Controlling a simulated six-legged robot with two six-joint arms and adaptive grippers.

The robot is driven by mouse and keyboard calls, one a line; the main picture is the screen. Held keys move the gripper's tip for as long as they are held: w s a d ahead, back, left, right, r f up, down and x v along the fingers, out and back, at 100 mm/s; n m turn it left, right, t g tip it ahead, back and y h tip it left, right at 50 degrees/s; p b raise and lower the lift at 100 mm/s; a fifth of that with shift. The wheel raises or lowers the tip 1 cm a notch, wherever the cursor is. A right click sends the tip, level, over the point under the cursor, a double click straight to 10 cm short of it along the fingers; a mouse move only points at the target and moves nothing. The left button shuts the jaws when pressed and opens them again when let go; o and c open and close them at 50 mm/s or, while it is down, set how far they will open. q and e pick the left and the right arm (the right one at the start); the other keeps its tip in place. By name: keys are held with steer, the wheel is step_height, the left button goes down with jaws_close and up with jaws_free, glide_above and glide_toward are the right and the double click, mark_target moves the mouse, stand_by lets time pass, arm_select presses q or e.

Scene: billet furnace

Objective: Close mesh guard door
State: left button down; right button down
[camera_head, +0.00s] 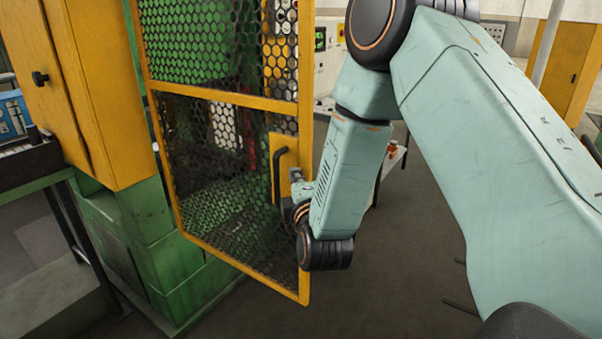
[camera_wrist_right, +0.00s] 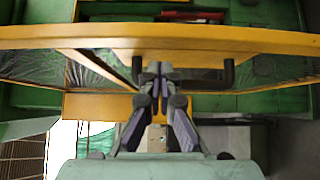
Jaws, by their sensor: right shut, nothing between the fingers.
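The mesh guard door (camera_head: 225,97) has a yellow frame with dark mesh and stands at the green machine in the head view. In the right wrist view its yellow frame (camera_wrist_right: 60,38) crosses the upper part. A black handle (camera_head: 277,178) sits on a yellow plate near the door's right edge; it also shows in the wrist view (camera_wrist_right: 229,74). My right gripper (camera_head: 296,180) is close to the handle, partly hidden by my wrist. In the wrist view its fingers (camera_wrist_right: 157,74) are together and empty, in front of the handle. My left gripper is out of view.
A yellow cabinet (camera_head: 88,90) on a green base stands left of the door. A dark bench (camera_head: 30,165) is at the far left. A control panel with a green screen (camera_head: 320,40) is behind. Grey floor (camera_head: 400,290) lies open to the right.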

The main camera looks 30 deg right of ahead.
steer(key=shift+w+d, duration=0.15)
steer(key=shift+d, duration=0.7)
steer(key=shift+w, duration=0.15)
steer(key=shift+d+r, duration=0.1)
steer(key=shift+d, duration=0.1)
